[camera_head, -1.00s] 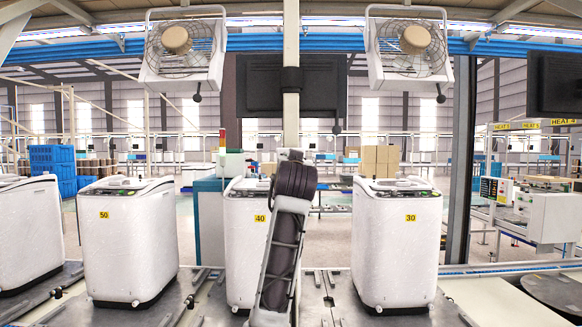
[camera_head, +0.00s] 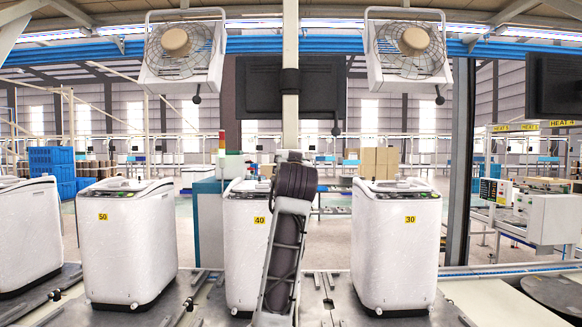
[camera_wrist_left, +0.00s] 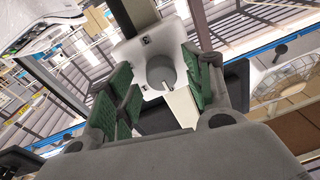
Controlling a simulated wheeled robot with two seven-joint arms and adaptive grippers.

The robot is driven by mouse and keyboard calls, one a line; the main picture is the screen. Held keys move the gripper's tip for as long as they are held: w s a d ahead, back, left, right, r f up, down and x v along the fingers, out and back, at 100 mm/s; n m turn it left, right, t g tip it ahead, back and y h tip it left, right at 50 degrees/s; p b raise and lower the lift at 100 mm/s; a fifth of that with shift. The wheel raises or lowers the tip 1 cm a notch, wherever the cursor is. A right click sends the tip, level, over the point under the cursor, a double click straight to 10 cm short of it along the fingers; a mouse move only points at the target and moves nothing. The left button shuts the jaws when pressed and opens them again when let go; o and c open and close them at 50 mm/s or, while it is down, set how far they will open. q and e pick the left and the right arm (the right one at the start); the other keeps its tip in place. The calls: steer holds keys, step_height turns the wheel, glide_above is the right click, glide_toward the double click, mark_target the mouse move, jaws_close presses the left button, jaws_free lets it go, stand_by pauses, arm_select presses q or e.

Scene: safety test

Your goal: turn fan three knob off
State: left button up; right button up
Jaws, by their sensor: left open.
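Two white box fans hang at the top of the head view, a left fan (camera_head: 180,52) and a right fan (camera_head: 408,52). A small dark knob hangs below the left fan (camera_head: 196,98), and another below the right fan (camera_head: 440,99). A third dark knob (camera_head: 336,129) hangs beside the central post. A white housing with a grey round part (camera_wrist_left: 162,72) lies beyond the pads. A fan (camera_wrist_left: 285,85) with a dark knob (camera_wrist_left: 280,50) shows to the right. My right gripper is unseen.
A grey post (camera_head: 290,110) rises in the middle, with a dark screen (camera_head: 258,85) behind. White washers stand below, labelled 50 (camera_head: 128,240), 40 (camera_head: 242,255) and 30 (camera_head: 396,250). My arm stands before the middle one. Another dark screen (camera_head: 555,85) hangs at right.

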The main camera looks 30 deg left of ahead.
arm_select(q)
steer(key=shift+s, duration=0.15)
steer(key=v, duration=1.1)
steer(key=shift+s+d, duration=0.25)
steer(key=shift+d, duration=0.1)
stand_by(0.5)
